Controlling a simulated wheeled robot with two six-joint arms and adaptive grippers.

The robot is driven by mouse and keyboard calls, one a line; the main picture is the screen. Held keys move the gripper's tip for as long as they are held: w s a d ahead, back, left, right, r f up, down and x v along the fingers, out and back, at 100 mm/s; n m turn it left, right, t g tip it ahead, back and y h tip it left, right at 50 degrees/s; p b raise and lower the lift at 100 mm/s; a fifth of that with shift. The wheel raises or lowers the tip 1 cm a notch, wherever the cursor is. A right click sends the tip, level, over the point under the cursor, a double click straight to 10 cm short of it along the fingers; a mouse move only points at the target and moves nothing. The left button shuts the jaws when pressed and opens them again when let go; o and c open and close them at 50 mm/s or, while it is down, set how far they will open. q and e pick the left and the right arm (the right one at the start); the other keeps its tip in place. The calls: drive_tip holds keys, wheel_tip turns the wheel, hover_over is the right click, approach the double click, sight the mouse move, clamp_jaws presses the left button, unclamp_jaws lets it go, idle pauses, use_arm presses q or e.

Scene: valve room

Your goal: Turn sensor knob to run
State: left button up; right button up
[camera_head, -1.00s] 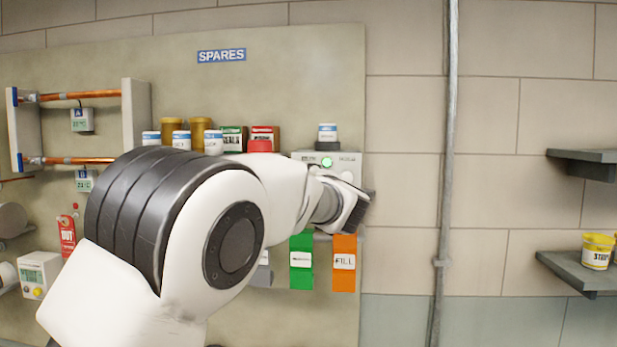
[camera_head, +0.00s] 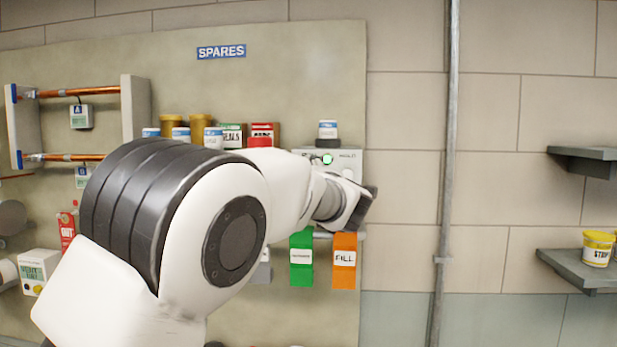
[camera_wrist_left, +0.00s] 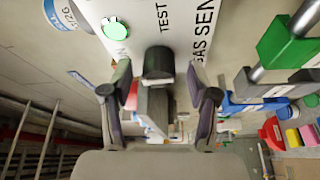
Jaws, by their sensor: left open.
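The white gas sensor box (camera_head: 347,159) is on the board, with a lit green light (camera_head: 328,158) on its front. The wrist view also shows the white sensor face (camera_wrist_left: 178,28), with the words TEST and GAS SEN and the green light (camera_wrist_left: 116,28). The dark knob (camera_wrist_left: 158,62) sticks out of that face. My left gripper (camera_wrist_left: 160,88) is open, with one finger on each side of the knob; I cannot tell whether they touch it. In the head view my arm hides the knob and most of the gripper.
Green (camera_head: 301,258) and orange (camera_head: 344,261) tags hang just below. A grey pipe (camera_head: 446,180) runs vertically to the right.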

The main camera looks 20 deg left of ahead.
use_arm(q)
drive_tip(key=r+v, duration=0.1)
drive_tip(key=v, duration=0.6)
drive_tip(key=s+a+f+m+g+h+b, duration=0.15)
drive_tip(key=f+m, duration=0.25)
drive_tip(key=f, duration=1.2)
drive_tip(key=s+a+f+m+g+h+b, duration=0.15)
drive_tip(key=f+m, duration=0.35)
drive_tip(key=f, duration=1)
drive_tip(key=a+f+m+g+h+b, duration=0.1)
drive_tip(key=f+m+h+b, duration=0.2)
drive_tip(key=f, duration=1.3)
drive_tip(key=s+d+f+m+g+h+b, duration=0.1)
drive_tip(key=s+f+m+g+h, duration=0.2)
drive_tip(key=s+f, duration=0.8)
drive_tip(key=s+f+m+g, duration=0.3)
drive_tip(key=s+f+m, duration=0.2)
drive_tip(key=s+f, duration=0.6)
drive_tip(key=s+d+f+m+g+h+b, duration=0.1)
drive_tip(key=s+f+g, duration=0.1)
drive_tip(key=s+f, duration=0.3)
drive_tip(key=s+d+f+m+g+h+b, duration=0.1)
drive_tip(key=s+d+f+m+g, duration=0.1)
drive_tip(key=s, duration=1.1)
wheel_tip(320, 180, down, 3)
drive_tip(key=shift+r+g+h, duration=0.15)
drive_tip(key=shift+g+h, duration=0.25)
drive_tip(key=shift+g, duration=0.1)
drive_tip(key=shift+d, duration=0.15)
